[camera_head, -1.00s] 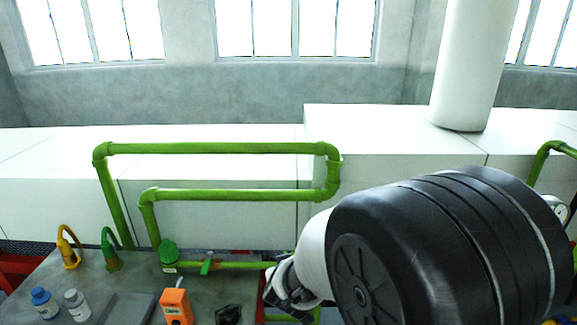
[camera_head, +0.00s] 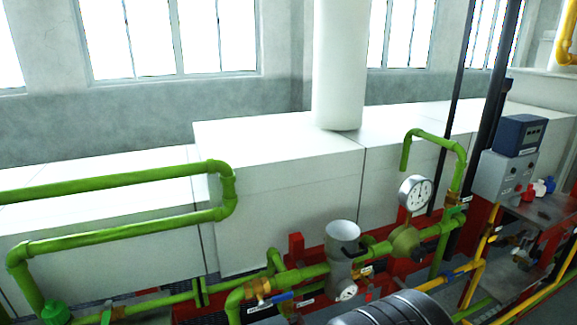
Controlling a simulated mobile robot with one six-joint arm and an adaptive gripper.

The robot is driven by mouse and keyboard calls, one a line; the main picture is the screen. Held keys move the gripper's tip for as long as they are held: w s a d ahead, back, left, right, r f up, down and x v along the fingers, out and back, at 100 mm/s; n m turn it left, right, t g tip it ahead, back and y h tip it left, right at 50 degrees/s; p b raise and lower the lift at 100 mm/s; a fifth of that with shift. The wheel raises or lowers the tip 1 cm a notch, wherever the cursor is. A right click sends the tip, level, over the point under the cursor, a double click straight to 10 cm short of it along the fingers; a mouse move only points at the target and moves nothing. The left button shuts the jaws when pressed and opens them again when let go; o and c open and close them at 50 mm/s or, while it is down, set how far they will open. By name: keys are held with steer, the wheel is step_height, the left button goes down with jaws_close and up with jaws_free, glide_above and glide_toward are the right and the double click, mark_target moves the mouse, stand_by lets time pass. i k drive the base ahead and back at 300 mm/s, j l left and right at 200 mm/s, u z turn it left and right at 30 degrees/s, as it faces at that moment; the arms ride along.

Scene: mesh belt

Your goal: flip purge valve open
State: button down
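Green pipework runs along the front of the white housing. A brass-coloured valve body (camera_head: 262,287) with a blue lever (camera_head: 283,297) sits on it at bottom centre. Another blue lever (camera_head: 432,283) is on the yellow pipe to the right. The tags are too small to read, so I cannot tell which one is the purge valve. My gripper is out of view; only a dark rounded part of my arm shows at the bottom edge.
A pressure gauge (camera_head: 415,193) and a grey cylindrical fitting (camera_head: 342,240) rise from the pipework. A grey control box (camera_head: 503,178) with a blue top unit stands at right. Red frames and yellow pipes (camera_head: 475,290) crowd the lower right.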

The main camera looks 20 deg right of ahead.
mark_target(456, 208)
steer(key=z, duration=1.75)
steer(key=i+j, duration=0.15)
steer(key=i, duration=0.9)
steer(key=i+l+z, duration=0.05)
